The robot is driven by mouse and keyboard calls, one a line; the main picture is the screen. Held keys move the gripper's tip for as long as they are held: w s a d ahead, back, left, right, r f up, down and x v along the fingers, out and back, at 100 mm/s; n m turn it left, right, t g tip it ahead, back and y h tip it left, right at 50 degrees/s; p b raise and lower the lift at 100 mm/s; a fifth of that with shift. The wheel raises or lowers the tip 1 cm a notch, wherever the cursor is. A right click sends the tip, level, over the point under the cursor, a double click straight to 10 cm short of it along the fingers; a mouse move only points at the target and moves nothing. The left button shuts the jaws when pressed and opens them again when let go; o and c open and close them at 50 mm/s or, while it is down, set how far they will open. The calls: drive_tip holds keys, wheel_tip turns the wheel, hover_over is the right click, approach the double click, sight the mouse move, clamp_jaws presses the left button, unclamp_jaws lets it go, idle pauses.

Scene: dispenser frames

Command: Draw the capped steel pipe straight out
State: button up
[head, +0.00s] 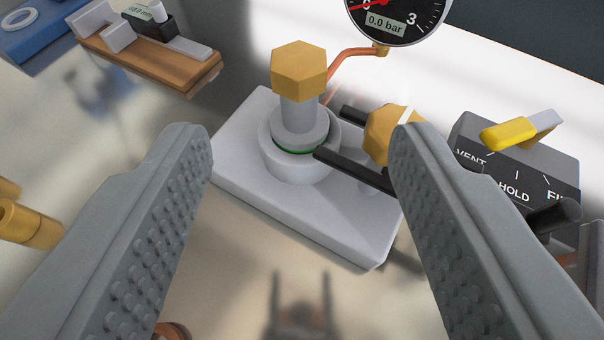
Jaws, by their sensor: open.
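The steel pipe (298,117) stands upright in a round grey socket (295,165) on a pale base block (240,140). A brass hexagonal cap (299,72) sits on its top. A green ring shows low around the pipe, inside the socket. My gripper (296,140) is open and empty. Its two studded fingers reach in from the lower left and lower right, with the pipe and cap seen in the gap between them, apart from both.
A black bar (352,170) and a brass nut (382,135) stand right of the socket, partly behind my right finger. A valve box (520,165) with a yellow lever (510,134) is farther right. A gauge (395,12) reads 0.0 bar. A wooden block (150,62) lies upper left.

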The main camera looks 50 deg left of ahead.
sight(299, 78)
drive_tip(key=x, duration=0.9)
drive_tip(key=shift+w+a+f, duration=0.15)
drive_tip(key=shift+a, duration=0.05)
drive_tip(key=c, duration=1.1)
drive_tip(key=shift+r, duration=3.3)
